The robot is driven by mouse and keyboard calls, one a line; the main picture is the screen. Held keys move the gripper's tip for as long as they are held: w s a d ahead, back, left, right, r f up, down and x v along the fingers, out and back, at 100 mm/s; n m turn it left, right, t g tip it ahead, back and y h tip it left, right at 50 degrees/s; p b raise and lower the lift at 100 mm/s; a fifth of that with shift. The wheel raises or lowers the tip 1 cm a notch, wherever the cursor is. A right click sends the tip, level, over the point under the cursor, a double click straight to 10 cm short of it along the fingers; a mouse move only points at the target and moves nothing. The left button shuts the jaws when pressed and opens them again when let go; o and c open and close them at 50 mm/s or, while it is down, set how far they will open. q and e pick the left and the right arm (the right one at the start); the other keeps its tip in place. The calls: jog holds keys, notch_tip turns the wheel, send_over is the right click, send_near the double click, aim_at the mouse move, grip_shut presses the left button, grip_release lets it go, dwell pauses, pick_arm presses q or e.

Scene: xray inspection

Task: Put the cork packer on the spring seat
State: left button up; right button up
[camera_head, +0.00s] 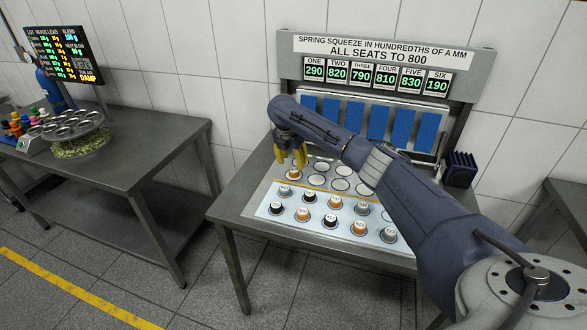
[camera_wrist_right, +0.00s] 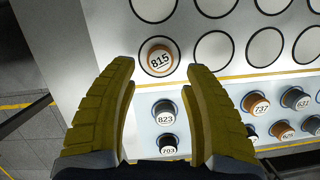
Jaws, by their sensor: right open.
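My right gripper (camera_head: 290,158) is open and empty, its yellow fingers pointing down over the left end of the seat board. In the right wrist view its fingertips (camera_wrist_right: 160,72) stand apart on either side of an orange-brown packer marked 815 (camera_wrist_right: 160,58), not touching it. This packer, also visible in the head view (camera_head: 293,175), sits upright inside a black ring seat. Other ring seats (camera_wrist_right: 215,55) around it look empty. Other orange-brown packers, such as one marked 737 (camera_wrist_right: 256,104), stand on the pale tray (camera_head: 262,210). Which one is the cork packer I cannot tell for certain. My left gripper is not in view.
Grey and black packers, including 823 (camera_wrist_right: 165,113), share the tray in rows. A sign and readout panel (camera_head: 380,65) stands behind, reading 290, 820, 790, 810, 830, 190, above blue strips (camera_head: 376,123). A dark blue block (camera_head: 460,168) is at right. A second table (camera_head: 110,160) stands left.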

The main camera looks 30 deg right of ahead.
jog(key=v, duration=0.6)
jog(key=shift+r, duration=0.25)
jog(key=shift+a, duration=0.1)
